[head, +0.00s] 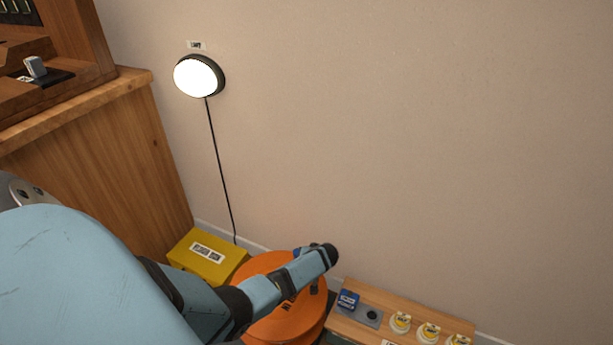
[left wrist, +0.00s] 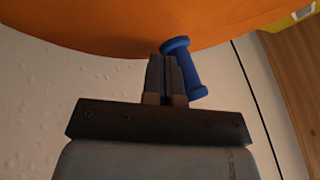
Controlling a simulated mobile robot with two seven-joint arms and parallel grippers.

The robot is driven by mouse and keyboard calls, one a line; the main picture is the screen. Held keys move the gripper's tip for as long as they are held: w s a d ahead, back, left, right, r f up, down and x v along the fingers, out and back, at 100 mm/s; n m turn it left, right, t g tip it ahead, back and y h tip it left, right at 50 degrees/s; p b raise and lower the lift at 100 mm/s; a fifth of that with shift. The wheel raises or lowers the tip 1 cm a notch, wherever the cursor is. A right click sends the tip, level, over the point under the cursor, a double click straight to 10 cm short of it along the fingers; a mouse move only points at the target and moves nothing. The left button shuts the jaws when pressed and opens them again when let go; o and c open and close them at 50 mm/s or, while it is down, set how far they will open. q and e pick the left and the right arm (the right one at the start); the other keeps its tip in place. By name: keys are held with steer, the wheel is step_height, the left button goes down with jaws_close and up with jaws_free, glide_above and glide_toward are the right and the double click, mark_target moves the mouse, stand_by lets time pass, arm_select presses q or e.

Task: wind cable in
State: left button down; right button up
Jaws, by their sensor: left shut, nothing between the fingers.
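The orange cable reel (head: 280,327) lies by the wall, partly hidden under my left arm. It also fills the top of the left wrist view (left wrist: 110,22). A blue spool-shaped handle (left wrist: 183,70) stands out at the reel's edge. My left gripper (left wrist: 165,60) is shut and empty right beside this handle, its fingers not around it; whether they touch cannot be told. In the head view the fingers are mostly hidden by the arm. A black cable (head: 219,165) hangs from the lit round wall lamp (head: 196,76) down behind the yellow box. My right gripper is out of view.
The yellow box (head: 190,262) stands left of the reel, against a wooden cabinet (head: 120,150).

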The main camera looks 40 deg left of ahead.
mark_target(267, 258)
arm_select(q)
steer(key=shift+a, duration=1.1)
steer(key=a, duration=0.1)
steer(key=s+a, duration=0.1)
steer(key=a, duration=0.1)
steer(key=s+a+p, duration=0.1)
steer(key=a, duration=0.1)
steer(key=shift+r, duration=0.1)
steer(key=s+a+p, duration=0.1)
steer(key=s+a, duration=0.2)
steer(key=shift+s+a, duration=0.15)
steer(key=shift+a, duration=0.05)
steer(key=shift+s+a+p, duration=0.35)
steer(key=shift+s, duration=0.2)
steer(key=shift+s+a+p, duration=0.35)
steer(key=shift+s, duration=0.2)
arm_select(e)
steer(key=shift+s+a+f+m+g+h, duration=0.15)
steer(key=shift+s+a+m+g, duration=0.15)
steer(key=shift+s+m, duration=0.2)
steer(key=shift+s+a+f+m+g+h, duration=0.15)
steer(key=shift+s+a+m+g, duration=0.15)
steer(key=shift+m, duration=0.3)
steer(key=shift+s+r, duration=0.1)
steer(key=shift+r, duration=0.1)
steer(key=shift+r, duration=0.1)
